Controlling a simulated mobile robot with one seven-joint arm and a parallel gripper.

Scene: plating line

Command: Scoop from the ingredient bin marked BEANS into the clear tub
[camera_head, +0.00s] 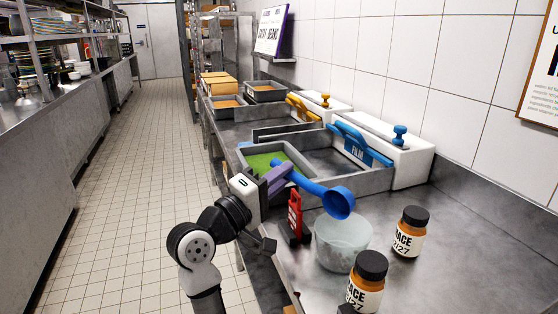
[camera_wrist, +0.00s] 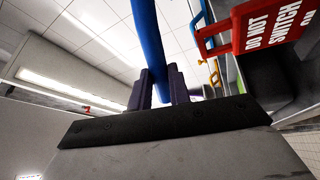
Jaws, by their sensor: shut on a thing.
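My gripper (camera_head: 277,180) is shut on the handle of a blue scoop (camera_head: 339,203). In the wrist view, my gripper's purple fingers (camera_wrist: 157,88) clasp the blue handle (camera_wrist: 149,40). The scoop's round bowl shows in front of and above the rim of the clear tub (camera_head: 341,249) in the head view. Its inside looks plain blue, and I see no food in it. The tub stands on the steel counter, and its contents cannot be made out. A grey bin with green contents (camera_head: 277,163) lies behind my gripper. No bin label reading BEANS is legible.
Two jars with black lids (camera_head: 410,231) (camera_head: 368,281) stand right of and in front of the tub. A red tag (camera_head: 294,212) stands left of the tub. White sealers with blue (camera_head: 360,146) and orange (camera_head: 304,108) handles line the wall. Orange-filled bins (camera_head: 226,105) stand further back.

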